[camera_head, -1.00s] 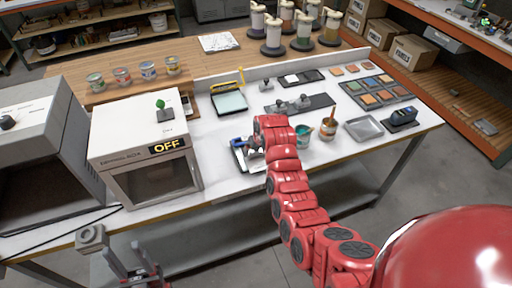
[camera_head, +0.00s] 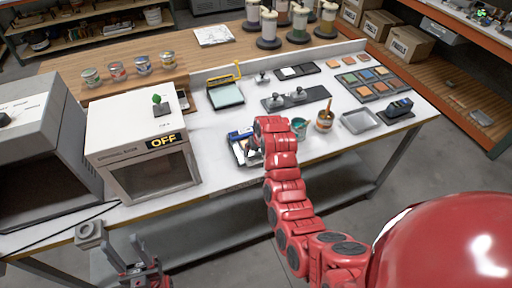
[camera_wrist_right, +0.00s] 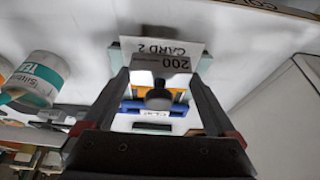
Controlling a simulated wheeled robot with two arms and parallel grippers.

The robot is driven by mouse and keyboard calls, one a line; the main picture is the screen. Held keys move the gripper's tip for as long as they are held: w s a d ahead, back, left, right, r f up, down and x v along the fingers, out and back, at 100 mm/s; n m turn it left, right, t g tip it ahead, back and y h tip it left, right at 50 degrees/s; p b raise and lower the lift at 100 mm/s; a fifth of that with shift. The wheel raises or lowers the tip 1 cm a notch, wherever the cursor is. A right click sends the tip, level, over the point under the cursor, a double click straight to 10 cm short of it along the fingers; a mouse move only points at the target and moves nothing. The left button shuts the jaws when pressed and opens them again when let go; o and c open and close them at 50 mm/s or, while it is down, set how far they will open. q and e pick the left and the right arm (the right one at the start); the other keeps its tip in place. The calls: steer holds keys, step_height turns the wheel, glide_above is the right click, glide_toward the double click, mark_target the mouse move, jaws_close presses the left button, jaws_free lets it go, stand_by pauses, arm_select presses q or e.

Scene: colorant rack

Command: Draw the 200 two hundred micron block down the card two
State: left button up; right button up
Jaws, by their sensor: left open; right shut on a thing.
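My right gripper (camera_wrist_right: 160,103) is shut on the 200 micron block (camera_wrist_right: 172,66), which has a dark round knob (camera_wrist_right: 158,98) between the fingers. Card 2 (camera_wrist_right: 135,44), a white card, shows past the block, its lettering upside down in the right wrist view. A blue clip (camera_wrist_right: 135,107) crosses the other end of the view. In the head view my right arm hides most of the block and card. The blue clip (camera_head: 238,134) shows just left of the wrist. My left gripper (camera_head: 143,272) is open and empty, low in front of the bench.
The oven marked OFF (camera_head: 135,118) stands left of the work spot. A teal cup (camera_head: 299,127), an orange-brown cup (camera_head: 324,121) and a grey tray (camera_head: 359,121) stand to the right. A dark strip (camera_head: 312,96) bears metal blocks behind.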

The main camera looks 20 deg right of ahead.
steer(key=shift+s+r, duration=0.1)
steer(key=shift+s, duration=0.2)
steer(key=shift+s, duration=0.55)
steer(key=shift+s+d, duration=0.1)
steer(key=shift+s, duration=0.3)
step_height(320, 180, up, 7)
stand_by(0.6)
stand_by(0.7)
steer(key=shift+b+x, duration=0.75)
steer(key=shift+x, duration=0.2)
steer(key=shift+b+x, duration=1.65)
steer(key=shift+x, duration=0.85)
